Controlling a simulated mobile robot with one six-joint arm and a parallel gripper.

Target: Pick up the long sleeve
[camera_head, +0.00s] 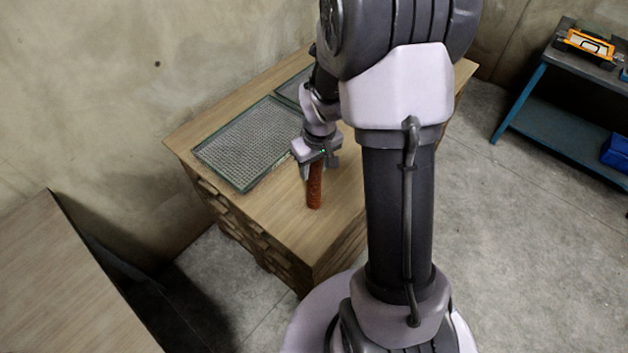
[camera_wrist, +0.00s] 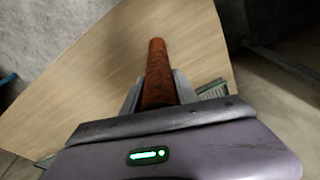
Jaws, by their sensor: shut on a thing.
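The long sleeve (camera_head: 315,190) is a reddish-brown, rust-coloured cylinder. In the head view it stands roughly upright below my gripper (camera_head: 318,166), over the wooden cabinet top. I cannot tell whether its lower end touches the wood. In the wrist view the sleeve (camera_wrist: 157,75) runs away from the camera between the two grey fingers of my gripper (camera_wrist: 157,92). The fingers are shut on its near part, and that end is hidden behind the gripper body.
A blue-framed workbench (camera_head: 560,115) stands far right. Another wooden top (camera_head: 60,290) is lower left.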

